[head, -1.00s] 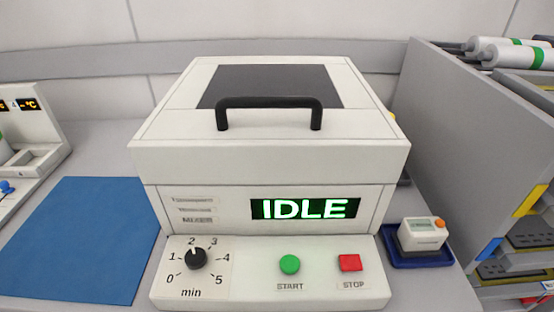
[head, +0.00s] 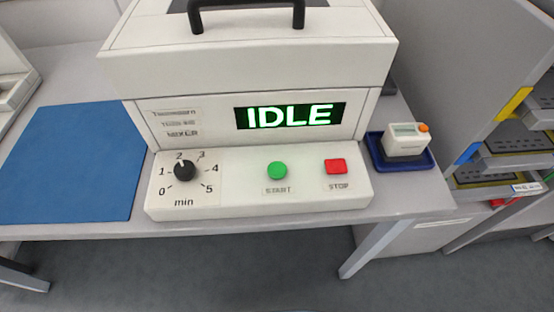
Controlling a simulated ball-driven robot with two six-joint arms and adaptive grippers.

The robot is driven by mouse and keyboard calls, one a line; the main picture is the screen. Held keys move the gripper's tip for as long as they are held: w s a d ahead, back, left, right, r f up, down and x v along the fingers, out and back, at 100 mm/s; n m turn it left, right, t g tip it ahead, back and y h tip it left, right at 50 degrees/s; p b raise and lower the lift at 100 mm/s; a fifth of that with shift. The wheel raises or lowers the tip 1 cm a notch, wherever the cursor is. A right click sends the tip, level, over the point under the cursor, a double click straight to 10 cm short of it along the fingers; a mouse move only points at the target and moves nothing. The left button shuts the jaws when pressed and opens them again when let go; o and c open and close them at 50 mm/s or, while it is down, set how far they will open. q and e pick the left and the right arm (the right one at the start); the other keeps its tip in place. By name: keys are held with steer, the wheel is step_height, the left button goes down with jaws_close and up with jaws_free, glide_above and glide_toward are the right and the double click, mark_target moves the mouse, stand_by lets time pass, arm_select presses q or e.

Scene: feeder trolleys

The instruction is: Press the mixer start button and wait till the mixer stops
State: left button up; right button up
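The white mixer (head: 240,75) stands on the grey table, its lid with the black handle (head: 245,14) down. Its display (head: 290,116) reads IDLE in green. The round green start button (head: 277,170) is on the front panel, left of the square red stop button (head: 335,166). The black timer dial (head: 185,170) at the panel's left points near 2 min. Neither of my grippers shows in the head view.
A blue mat (head: 75,160) lies left of the mixer. A small white device with an orange button (head: 405,140) sits in a dark blue tray (head: 414,165) to the right. A grey shelf unit (head: 450,60) stands further right. The table's front edge is just before the panel.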

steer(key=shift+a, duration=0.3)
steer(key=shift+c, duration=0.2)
